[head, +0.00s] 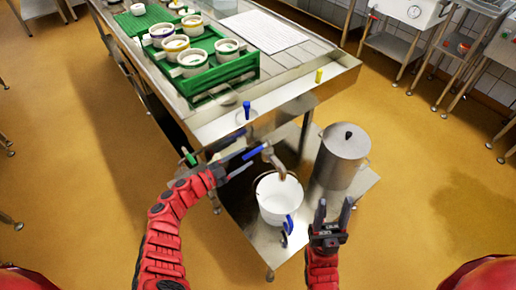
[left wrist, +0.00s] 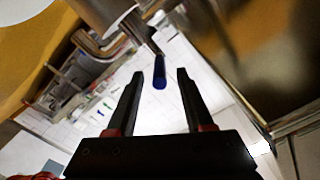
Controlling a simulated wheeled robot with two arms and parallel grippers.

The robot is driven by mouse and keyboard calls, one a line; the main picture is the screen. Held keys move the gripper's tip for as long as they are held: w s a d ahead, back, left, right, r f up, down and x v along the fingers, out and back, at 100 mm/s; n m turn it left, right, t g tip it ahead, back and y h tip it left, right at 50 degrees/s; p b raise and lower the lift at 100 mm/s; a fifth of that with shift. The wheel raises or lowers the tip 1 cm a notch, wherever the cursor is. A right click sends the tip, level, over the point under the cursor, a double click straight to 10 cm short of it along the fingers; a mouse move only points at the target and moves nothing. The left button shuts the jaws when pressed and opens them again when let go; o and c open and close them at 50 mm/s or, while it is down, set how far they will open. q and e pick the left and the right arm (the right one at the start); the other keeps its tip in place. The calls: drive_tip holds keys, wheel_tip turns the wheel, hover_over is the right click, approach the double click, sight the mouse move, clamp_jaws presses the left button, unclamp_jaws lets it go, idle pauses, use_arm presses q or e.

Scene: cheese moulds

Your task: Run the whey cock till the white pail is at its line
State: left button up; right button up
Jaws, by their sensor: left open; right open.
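The white pail (head: 274,212) stands upright on the low steel shelf under the table's near end, below the spout of the whey cock (head: 277,164). I cannot make out a line or a liquid level in it. The cock's blue lever (head: 253,153) sticks out to the left. My left gripper (head: 238,163) is open just left of the lever. In the left wrist view the blue lever (left wrist: 160,72) shows ahead of the gap between the open fingers (left wrist: 157,100), not gripped. My right gripper (head: 334,208) is open and empty, right of the pail.
A lidded steel can (head: 341,160) stands right of the pail on the low shelf (head: 252,234). Another blue handle (head: 246,110) and a yellow one (head: 319,75) are at the table's edge. A green tray (head: 226,88) holds several white moulds. Open floor lies left and right.

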sight(258, 148)
use_arm(q)
drive_tip(key=x, duration=0.7)
drive_tip(key=shift+b, duration=0.4)
drive_tip(key=shift+c, duration=0.4)
clamp_jaws()
idle(0.6)
